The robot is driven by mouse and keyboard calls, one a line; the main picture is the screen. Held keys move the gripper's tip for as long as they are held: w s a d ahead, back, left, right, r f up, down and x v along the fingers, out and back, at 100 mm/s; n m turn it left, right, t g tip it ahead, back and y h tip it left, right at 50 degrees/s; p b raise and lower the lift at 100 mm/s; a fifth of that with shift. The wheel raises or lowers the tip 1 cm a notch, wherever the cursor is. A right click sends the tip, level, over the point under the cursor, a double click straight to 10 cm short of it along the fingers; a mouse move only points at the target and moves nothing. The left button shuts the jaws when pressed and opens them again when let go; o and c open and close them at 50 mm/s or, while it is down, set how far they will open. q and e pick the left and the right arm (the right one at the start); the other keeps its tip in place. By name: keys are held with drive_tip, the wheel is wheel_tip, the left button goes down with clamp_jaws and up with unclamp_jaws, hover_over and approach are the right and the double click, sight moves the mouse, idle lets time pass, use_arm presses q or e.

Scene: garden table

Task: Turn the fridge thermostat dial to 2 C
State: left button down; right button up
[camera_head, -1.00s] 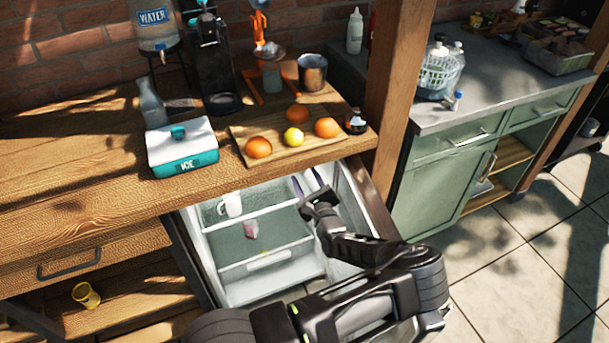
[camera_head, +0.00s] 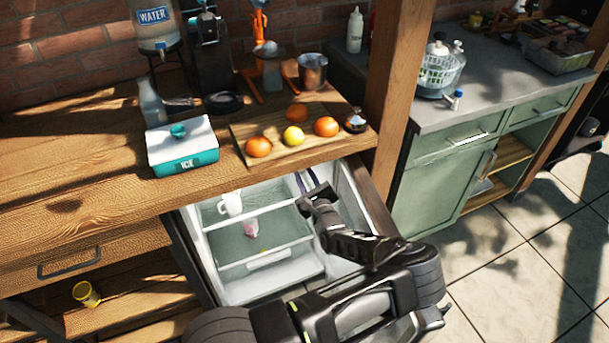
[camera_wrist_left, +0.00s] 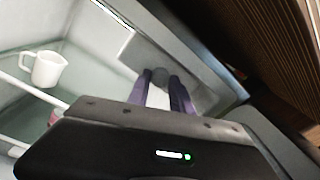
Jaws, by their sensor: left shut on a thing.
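The open fridge (camera_head: 222,285) sits under the wooden counter, with its white interior and shelves showing. My left gripper (camera_head: 307,181) reaches into its upper right part, near the inner side wall. In the left wrist view, the two purple fingers (camera_wrist_left: 167,92) are shut on a small round grey dial (camera_wrist_left: 160,76) in front of a pale panel. The dial's markings cannot be read, and the gripper body hides what lies below it. In the head view the dial is hidden. My right gripper is not in view.
A white jug (camera_head: 231,203) and a pink item (camera_head: 250,227) stand on fridge shelves left of my gripper. The counter edge (camera_head: 200,195) runs close above. A cutting board (camera_head: 265,160) with fruit and a cooler box (camera_head: 182,150) stand on top.

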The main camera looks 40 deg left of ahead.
use_arm(q)
drive_tip(key=shift+m, duration=0.4)
drive_tip(key=m+g, duration=0.1)
drive_tip(key=m, duration=1)
drive_tip(key=shift+r+p, duration=0.1)
drive_tip(key=shift+p, duration=0.3)
idle(0.3)
drive_tip(key=c, duration=1.1)
unclamp_jaws()
drive_tip(key=shift+c, duration=0.2)
drive_tip(key=b+v, duration=0.1)
drive_tip(key=v, duration=0.6)
drive_tip(key=shift+d, duration=0.35)
